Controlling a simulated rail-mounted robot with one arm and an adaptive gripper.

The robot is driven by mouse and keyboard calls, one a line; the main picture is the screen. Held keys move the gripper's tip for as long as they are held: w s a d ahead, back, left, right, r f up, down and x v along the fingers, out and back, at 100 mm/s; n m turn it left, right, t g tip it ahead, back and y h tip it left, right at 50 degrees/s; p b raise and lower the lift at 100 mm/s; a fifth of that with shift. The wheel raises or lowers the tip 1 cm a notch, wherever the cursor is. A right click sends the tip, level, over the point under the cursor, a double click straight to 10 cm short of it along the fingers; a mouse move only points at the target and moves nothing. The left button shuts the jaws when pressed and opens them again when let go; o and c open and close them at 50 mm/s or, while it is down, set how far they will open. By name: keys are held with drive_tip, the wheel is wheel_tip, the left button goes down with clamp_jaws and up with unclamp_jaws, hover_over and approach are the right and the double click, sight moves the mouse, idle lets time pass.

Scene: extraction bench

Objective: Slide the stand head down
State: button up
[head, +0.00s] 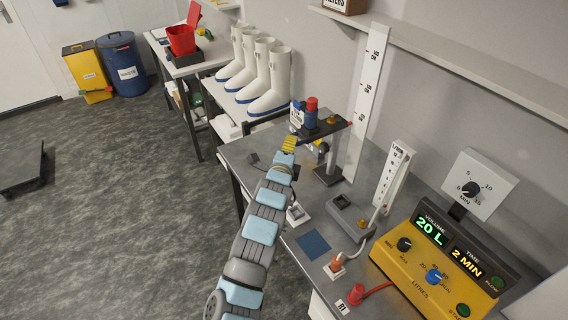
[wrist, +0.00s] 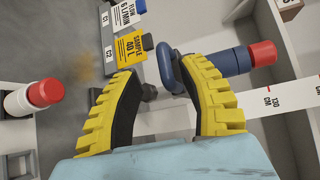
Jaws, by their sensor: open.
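The stand head (head: 325,131) is a dark arm on an upright stand, whose dark base (head: 328,174) rests on the grey bench. It carries a dark blue sampler with a red cap (head: 312,104). In the wrist view the blue body (wrist: 222,63) lies sideways, with a blue ring or clip (wrist: 170,66) beside it. My gripper (head: 289,142), with yellow ridged fingers, is close to the head's near left end. Contact cannot be told.
A white height scale (head: 368,90) stands behind the stand. The bench's right side holds a flow tube board (head: 393,178), a yellow pump box (head: 425,270) and a small grey block (head: 347,208). White boots (head: 268,80) stand behind left.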

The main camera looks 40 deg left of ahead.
drive_tip(key=v, duration=0.9)
drive_tip(key=shift+w, duration=0.1)
idle(0.6)
